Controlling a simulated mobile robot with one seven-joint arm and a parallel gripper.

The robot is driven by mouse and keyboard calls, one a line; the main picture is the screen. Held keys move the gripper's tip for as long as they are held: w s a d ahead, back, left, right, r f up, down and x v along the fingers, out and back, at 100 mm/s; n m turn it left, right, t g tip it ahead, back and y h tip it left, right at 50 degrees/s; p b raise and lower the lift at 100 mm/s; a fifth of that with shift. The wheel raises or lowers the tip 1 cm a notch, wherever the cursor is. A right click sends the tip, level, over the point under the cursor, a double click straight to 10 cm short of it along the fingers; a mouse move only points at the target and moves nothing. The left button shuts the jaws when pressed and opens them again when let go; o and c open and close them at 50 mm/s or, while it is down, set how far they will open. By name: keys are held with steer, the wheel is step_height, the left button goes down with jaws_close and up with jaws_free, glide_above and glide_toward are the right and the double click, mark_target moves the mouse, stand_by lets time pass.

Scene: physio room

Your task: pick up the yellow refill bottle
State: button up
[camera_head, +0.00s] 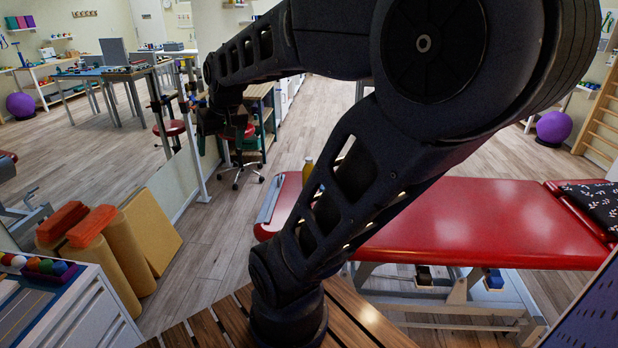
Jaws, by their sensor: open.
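A bottle (307,168) with a yellow-orange body and cap stands upright at the far left part of the red treatment table (480,225), partly hidden behind my arm. Only its upper part shows clearly. My arm rises from the front, bends at the top and reaches to the upper left. My gripper (222,128) hangs at its end, small and dark against the background. It is open, and it is to the left of the bottle and higher in the picture, apart from it. I see nothing held in it.
A slatted wooden bench (215,325) is in front. A white drawer cabinet (85,310) with coloured balls and yellow foam rollers (125,250) stand left. A red stool (238,131) is behind the gripper. Wooden floor (225,225) is clear between rollers and treatment table.

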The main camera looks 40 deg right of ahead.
steer(key=w+d+f+m, duration=0.2)
steer(key=w+d, duration=0.7)
steer(key=w, duration=0.5)
steer(key=m+h, duration=0.5)
steer(key=m, duration=0.1)
glide_above(309, 164)
steer(key=s+a, duration=0.1)
steer(key=a, duration=0.1)
step_height(309, 164, down, 26)
steer(key=shift+g, duration=0.3)
steer(key=x, duration=0.5)
steer(key=shift+f, duration=0.35)
steer(key=shift+s+x, duration=0.15)
steer(key=shift+x, duration=1.15)
steer(key=shift+s+x, duration=0.15)
steer(key=shift+x, duration=1.2)
steer(key=shift+a+f, duration=0.1)
steer(key=shift+f, duration=0.05)
steer(key=c, duration=1.6)
jaws_close()
steer(key=shift+r, duration=0.2)
